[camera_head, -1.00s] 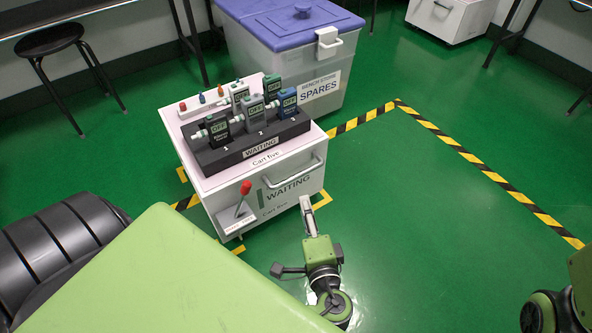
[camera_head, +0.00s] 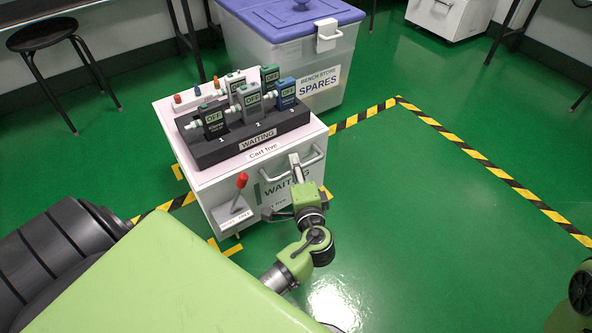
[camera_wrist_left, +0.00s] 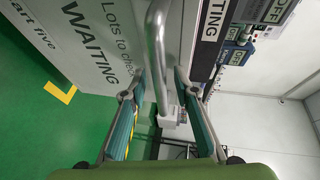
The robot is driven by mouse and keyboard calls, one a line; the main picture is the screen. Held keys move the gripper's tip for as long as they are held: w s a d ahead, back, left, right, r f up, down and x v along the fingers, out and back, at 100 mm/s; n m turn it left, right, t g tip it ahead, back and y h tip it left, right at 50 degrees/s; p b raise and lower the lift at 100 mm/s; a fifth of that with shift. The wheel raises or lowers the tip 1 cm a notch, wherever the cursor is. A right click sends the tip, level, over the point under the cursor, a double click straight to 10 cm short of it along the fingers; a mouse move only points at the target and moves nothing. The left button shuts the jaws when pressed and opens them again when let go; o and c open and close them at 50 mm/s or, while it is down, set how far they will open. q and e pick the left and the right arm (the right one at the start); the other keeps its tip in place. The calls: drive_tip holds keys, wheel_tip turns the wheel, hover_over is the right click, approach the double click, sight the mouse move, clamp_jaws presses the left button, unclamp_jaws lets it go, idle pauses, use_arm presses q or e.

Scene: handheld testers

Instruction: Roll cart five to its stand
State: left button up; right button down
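Cart five (camera_head: 223,185) is a white cart standing inside yellow floor corner marks. Its front reads WAITING, partly hidden by my arm, and has a metal bar handle (camera_head: 313,159). A red-knobbed lever (camera_head: 242,182) stands up at its front left corner. On top is a dark rack (camera_head: 200,155) of several handheld testers reading OFF. My left gripper (camera_head: 294,160) is at the handle. In the left wrist view the gripper (camera_wrist_left: 156,86) is open, with the handle bar (camera_wrist_left: 157,45) passing between its two fingers, apart from both. My right gripper is out of view.
A clear SPARES bin (camera_head: 300,75) with a purple lid stands close behind the cart. A black stool (camera_head: 45,38) is at the left. Black-and-yellow tape (camera_head: 470,155) borders open green floor (camera_head: 430,220) to the right. A white cart (camera_head: 447,17) stands at the back.

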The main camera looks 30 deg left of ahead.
use_arm(q)
clamp_jaws()
drive_tip(key=shift+a, duration=0.1)
